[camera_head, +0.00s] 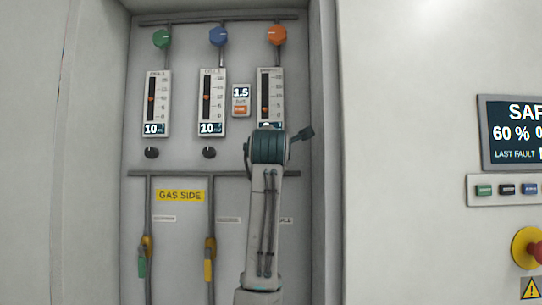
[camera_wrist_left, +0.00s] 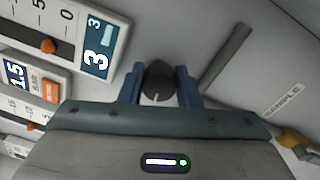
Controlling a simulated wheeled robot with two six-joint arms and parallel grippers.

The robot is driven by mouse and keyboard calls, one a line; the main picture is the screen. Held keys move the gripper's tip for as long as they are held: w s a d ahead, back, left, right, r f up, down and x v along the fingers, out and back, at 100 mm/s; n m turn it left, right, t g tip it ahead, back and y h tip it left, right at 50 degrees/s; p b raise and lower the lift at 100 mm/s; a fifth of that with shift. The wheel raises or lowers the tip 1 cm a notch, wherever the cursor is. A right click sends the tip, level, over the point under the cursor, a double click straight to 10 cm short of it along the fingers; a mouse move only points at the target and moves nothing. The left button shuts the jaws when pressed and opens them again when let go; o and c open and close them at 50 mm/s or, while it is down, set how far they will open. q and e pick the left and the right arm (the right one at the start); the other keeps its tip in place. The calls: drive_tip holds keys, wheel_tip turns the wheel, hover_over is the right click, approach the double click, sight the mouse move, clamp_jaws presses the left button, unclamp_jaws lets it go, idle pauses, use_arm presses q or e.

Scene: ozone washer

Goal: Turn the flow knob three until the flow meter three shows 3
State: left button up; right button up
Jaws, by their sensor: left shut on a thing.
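Flow knob three (camera_wrist_left: 158,82) is a small dark round knob with a pale pointer line in the left wrist view. The two blue fingers of my left gripper (camera_wrist_left: 160,78) stand on either side of it and are shut on it. Flow meter three (camera_wrist_left: 70,35) is beside it, and its blue display (camera_wrist_left: 97,50) shows a large 3. Its orange float (camera_wrist_left: 47,46) is low on the scale. In the head view, flow meter three (camera_head: 263,85) is the rightmost meter. My left wrist covers the knob and most of that display there.
Two other meters, left (camera_head: 156,100) and middle (camera_head: 212,100), both read 10, with black knobs (camera_head: 152,153) (camera_head: 209,153) below. A small 1.5 display (camera_head: 241,92) sits beside meter three. The recess's right wall (camera_head: 323,150) is close to my arm.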

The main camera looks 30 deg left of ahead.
drive_tip(key=shift+s, duration=0.1)
use_arm(q)
drive_tip(key=o, duration=1)
drive_tip(key=shift+c, duration=0.2)
drive_tip(key=shift+s, duration=0.1)
use_arm(e)
drive_tip(key=shift+f, duration=0.1)
use_arm(q)
drive_tip(key=shift+s+d+f, duration=0.1)
drive_tip(key=shift+s, duration=0.05)
drive_tip(key=b+v, duration=0.3)
drive_tip(key=v, duration=0.7)
drive_tip(key=shift+s+b, duration=0.2)
drive_tip(key=shift+b, duration=0.1)
use_arm(e)
drive_tip(key=w+r, duration=0.3)
drive_tip(key=w, duration=0.5)
drive_tip(key=shift+w+a+r, duration=0.2)
drive_tip(key=shift+w+a, duration=0.1)
drive_tip(key=shift+a, duration=0.1)
